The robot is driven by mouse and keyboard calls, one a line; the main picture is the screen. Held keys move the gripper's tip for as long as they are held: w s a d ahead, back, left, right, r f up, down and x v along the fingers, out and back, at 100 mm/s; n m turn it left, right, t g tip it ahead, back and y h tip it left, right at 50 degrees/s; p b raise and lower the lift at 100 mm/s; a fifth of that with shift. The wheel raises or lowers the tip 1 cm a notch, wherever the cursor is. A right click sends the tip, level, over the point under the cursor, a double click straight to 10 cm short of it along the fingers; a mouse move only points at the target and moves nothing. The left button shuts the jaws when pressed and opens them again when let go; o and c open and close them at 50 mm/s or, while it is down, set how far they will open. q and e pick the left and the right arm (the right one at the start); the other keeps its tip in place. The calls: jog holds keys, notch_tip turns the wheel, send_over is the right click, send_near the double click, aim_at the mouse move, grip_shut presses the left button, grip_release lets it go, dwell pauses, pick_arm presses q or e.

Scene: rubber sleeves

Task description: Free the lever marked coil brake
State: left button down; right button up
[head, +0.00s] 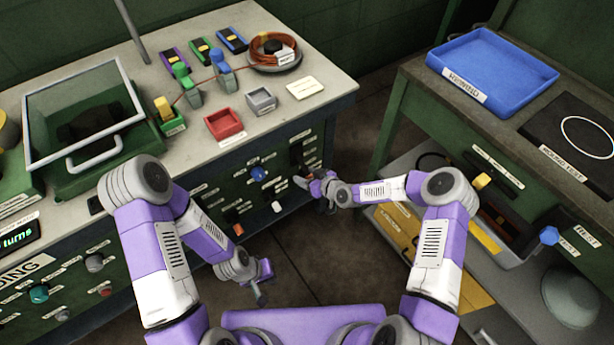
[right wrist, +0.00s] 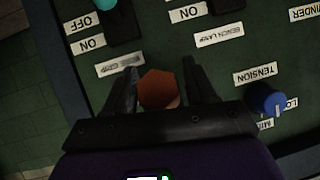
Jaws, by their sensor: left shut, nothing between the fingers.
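No label that I can read clearly says coil brake. In the right wrist view an orange-red knob (right wrist: 160,90) stands between the two fingers of my right gripper (right wrist: 160,85), which are apart on either side of it. A label (right wrist: 120,65) beside it is too blurred to read. In the head view my right gripper (head: 316,186) is at the right end of the bench's green front panel, hiding what it reaches for. My left gripper (head: 261,286) is shut and empty, low in front of the panel.
The front panel also carries a blue knob (head: 258,173), an orange switch (head: 238,229) and a white knob (head: 277,207). In the right wrist view a blue tension knob (right wrist: 268,101) and a teal knob (right wrist: 100,4) are close by. A second bench holds a blue tray (head: 492,72).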

jog(key=shift+s+d+r, duration=0.1)
jog(key=p+v, duration=0.2)
jog(key=v, duration=0.5)
jog(key=shift+s+r+p, duration=0.1)
jog(key=shift+p, duration=0.2)
dwell(0.6)
